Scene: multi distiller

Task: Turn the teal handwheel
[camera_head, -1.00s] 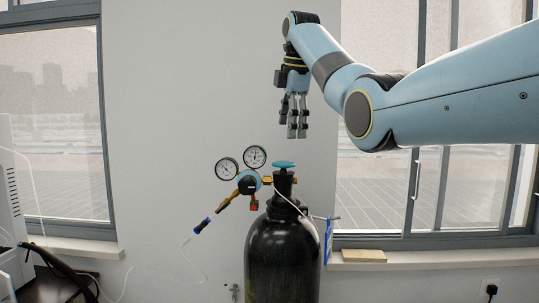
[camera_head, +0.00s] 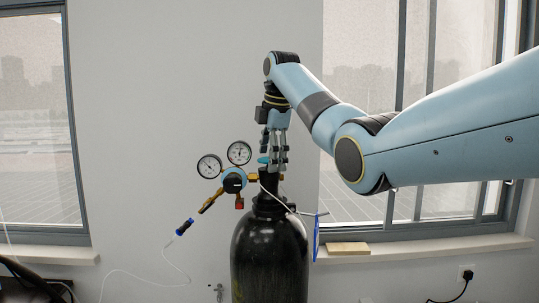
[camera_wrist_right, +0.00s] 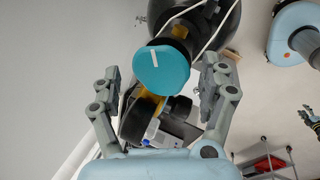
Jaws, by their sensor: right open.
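The teal handwheel (camera_wrist_right: 160,70) sits on top of the valve of a black gas cylinder (camera_head: 268,258). In the head view only a sliver of the handwheel (camera_head: 263,160) shows, beside my fingers. My right gripper (camera_head: 277,164) points down over the valve from above. In the right wrist view its fingers (camera_wrist_right: 161,66) are spread, one on each side of the handwheel, with a visible gap on both sides. A white mark lies on the wheel's face.
Two round gauges (camera_head: 239,153) and a brass regulator (camera_head: 234,181) stick out left of the valve, close to my right gripper. A blue tag (camera_head: 316,241) hangs right of the cylinder. A window sill with a wooden block (camera_head: 348,248) is behind at right.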

